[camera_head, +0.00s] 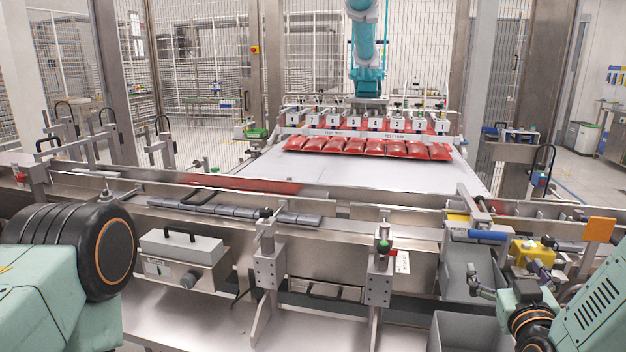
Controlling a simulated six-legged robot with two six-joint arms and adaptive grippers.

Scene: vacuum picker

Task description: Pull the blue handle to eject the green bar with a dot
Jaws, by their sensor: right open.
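A blue handle (487,235) lies level on the metal machine at the right, beside a yellow block (457,217). My right gripper (505,270) is open and empty at the lower right. Its two fingers stand wide apart, below and a little to the right of the blue handle, and do not appear to touch it. I cannot make out a green bar with a dot. My left gripper is not in view; only my left arm shows at the lower left.
The metal conveyor rail (340,228) crosses in front. Red packs (365,147) lie on the white belt behind.

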